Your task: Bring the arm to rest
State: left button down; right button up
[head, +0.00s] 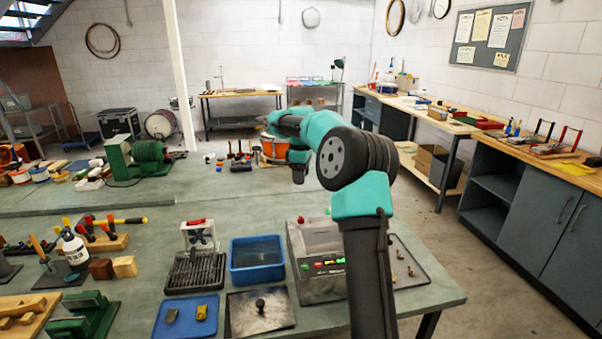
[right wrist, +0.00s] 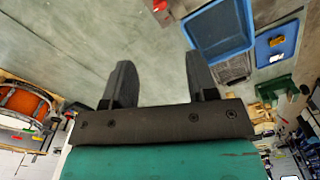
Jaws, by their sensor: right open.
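My right arm rises from the bottom of the head view and bends at a large black joint. Its forearm reaches left and away over the bench. My right gripper (head: 299,172) hangs at the forearm's end, small and partly dark in the head view. In the right wrist view the two black fingers of this gripper (right wrist: 161,75) stand wide apart. Nothing is between them except the view of the green-grey bench top (right wrist: 150,45) beyond. My left gripper is not in view.
The bench holds a blue bin (head: 233,266), a blue tray (head: 172,330), a grey machine with buttons (head: 312,238) and a green winding machine (head: 117,157). An orange drum (head: 275,150) stands behind my forearm; it also shows in the right wrist view (right wrist: 22,104). The bench middle is mostly clear.

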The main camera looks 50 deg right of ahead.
aim_at(301, 216)
jog(key=shift+r, duration=0.45)
notch_tip(301, 216, down, 15)
jog(key=shift+f, duration=0.1)
dwell(0.7)
dwell(0.3)
jog(key=shift+f, duration=1.2)
jog(key=m, duration=0.4)
jog(key=shift+m, duration=2.9)
